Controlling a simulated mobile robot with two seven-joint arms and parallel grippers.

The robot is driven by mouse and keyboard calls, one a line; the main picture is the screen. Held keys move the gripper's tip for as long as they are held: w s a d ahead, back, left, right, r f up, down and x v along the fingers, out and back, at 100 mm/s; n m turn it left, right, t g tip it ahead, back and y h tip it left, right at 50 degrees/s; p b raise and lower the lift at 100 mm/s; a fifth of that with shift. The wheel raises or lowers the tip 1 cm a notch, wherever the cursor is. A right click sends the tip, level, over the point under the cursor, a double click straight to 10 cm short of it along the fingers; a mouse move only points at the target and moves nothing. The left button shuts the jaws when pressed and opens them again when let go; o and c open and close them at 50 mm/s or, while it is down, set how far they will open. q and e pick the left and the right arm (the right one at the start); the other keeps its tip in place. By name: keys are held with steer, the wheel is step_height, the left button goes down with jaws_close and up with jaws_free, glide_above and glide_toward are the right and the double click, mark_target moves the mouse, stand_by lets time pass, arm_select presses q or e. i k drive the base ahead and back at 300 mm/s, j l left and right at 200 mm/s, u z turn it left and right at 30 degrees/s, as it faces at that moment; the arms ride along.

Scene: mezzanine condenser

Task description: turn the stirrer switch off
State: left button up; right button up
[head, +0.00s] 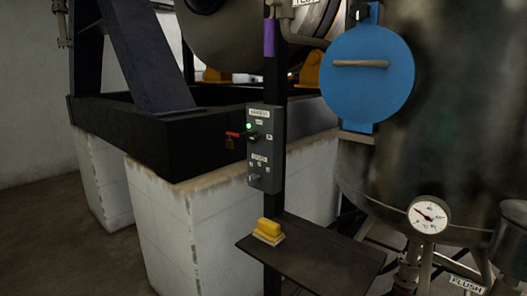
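A grey control box (265,148) is mounted on a dark upright post in the middle of the head view. Its upper part has a small lit green lamp (249,125) and a dark switch. A red tag or lever with a small padlock-like piece (233,140) sticks out to the left of the upper switch. Its lower part has a label and a small grey knob (254,179). The labels are too small to read, so I cannot tell which control is the stirrer switch or its position. Neither gripper is in view.
A dark shelf (325,262) with a yellow brush-like block (269,230) juts out below the box. A large tank (450,130) with a blue round cover (367,77) and a dial gauge (428,215) stands right. White concrete plinths (190,225) stand left and behind.

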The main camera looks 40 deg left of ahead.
mark_target(252, 137)
steer(key=i+j+u, duration=0.1)
steer(key=u, duration=0.7)
